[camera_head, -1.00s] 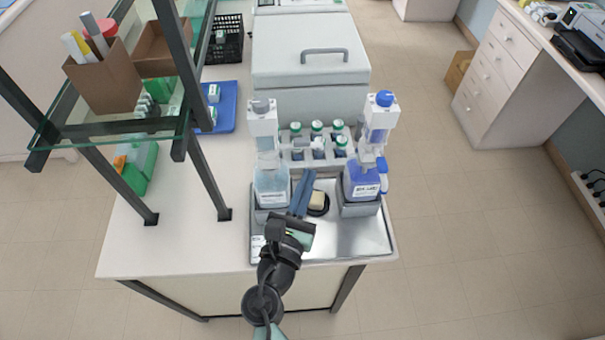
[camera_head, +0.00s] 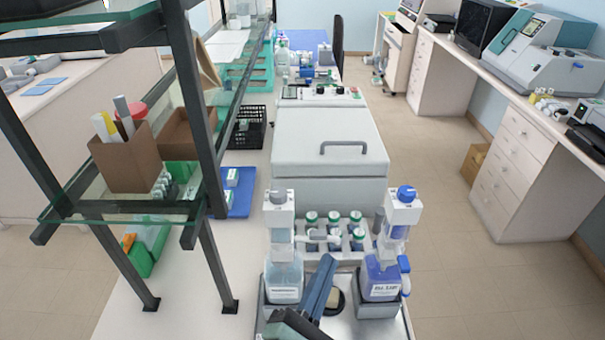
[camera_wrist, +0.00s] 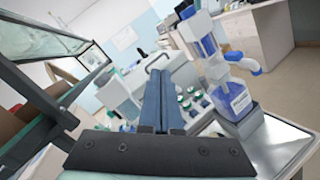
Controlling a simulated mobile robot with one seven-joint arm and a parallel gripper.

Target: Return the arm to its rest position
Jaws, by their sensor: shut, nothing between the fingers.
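My gripper (camera_head: 325,264) is at the bottom of the head view, above the metal tray (camera_head: 352,328). Its two dark blue fingers lie side by side, shut and empty; they also show in the middle of the wrist view (camera_wrist: 161,78). In the head view they lie between a dispenser bottle of pale liquid (camera_head: 284,285) on the left and one of blue liquid (camera_head: 381,278) on the right. The blue bottle also shows at the right of the wrist view (camera_wrist: 232,98). Most of my arm is below the head view's edge.
A rack of green-capped bottles (camera_head: 338,254) stands behind the tray, before a large white machine (camera_head: 330,150). A glass shelf frame (camera_head: 205,150) stands close on the left, holding a brown box (camera_head: 127,160). Open floor (camera_head: 440,210) lies right of the bench.

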